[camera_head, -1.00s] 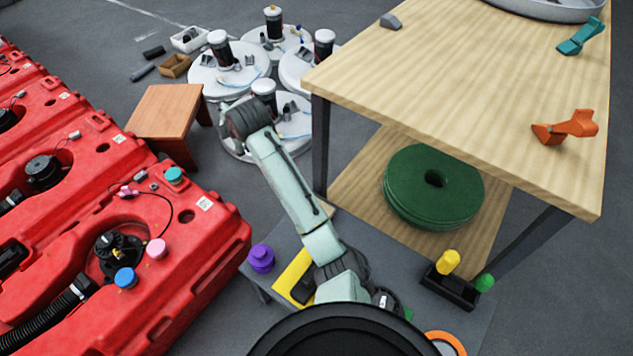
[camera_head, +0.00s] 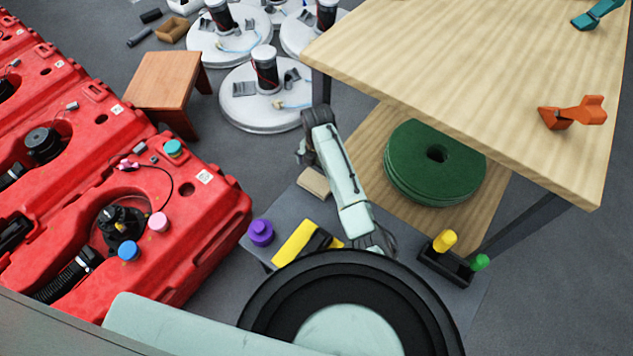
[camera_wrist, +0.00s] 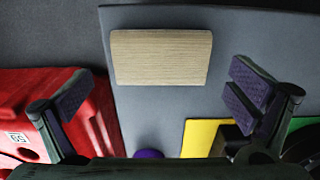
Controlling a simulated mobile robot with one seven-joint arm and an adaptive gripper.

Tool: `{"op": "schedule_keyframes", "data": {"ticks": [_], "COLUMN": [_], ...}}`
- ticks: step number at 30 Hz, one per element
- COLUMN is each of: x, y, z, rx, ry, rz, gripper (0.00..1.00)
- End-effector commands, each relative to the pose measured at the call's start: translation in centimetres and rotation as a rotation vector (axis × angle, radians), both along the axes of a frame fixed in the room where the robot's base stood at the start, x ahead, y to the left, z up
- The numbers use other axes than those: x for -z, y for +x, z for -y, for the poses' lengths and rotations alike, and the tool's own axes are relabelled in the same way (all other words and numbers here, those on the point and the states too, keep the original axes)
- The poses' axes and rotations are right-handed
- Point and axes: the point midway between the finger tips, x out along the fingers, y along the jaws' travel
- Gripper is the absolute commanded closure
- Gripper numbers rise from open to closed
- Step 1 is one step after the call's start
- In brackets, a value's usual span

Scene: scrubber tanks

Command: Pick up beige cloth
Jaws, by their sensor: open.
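The beige cloth (camera_head: 313,183) is a small flat rectangle near the back of the low grey table (camera_head: 283,217). In the wrist view the cloth (camera_wrist: 160,57) shows whole, with fine stripes, lying near the table's edge. My gripper (camera_head: 302,153) is above and slightly behind the cloth in the head view, partly hidden by my arm. In the wrist view my gripper (camera_wrist: 163,103) is open and empty, its two fingers wide apart. The cloth lies between and beyond the fingertips in the picture, untouched. The height above it is hard to tell.
A purple knob (camera_head: 261,232), a yellow item (camera_head: 293,241) and a black holder with yellow and green pegs (camera_head: 445,265) are on the low table. Red tanks (camera_head: 205,215) stand left. A wooden table (camera_head: 450,70) with green discs (camera_head: 435,165) below stands right.

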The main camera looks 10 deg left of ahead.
Motion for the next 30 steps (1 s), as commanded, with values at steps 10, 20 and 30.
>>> {"op": "schedule_keyframes", "data": {"ticks": [10, 20, 30], "x": [3.9, 3.9, 3.9], "y": [-0.6, -0.5, -0.5], "z": [0.0, -0.1, -0.1], "rx": [0.000, 0.000, 0.000], "ry": [0.000, 0.001, 0.001], "rz": [0.000, 0.000, 0.000], "gripper": [0.00, 0.09, 0.31]}}
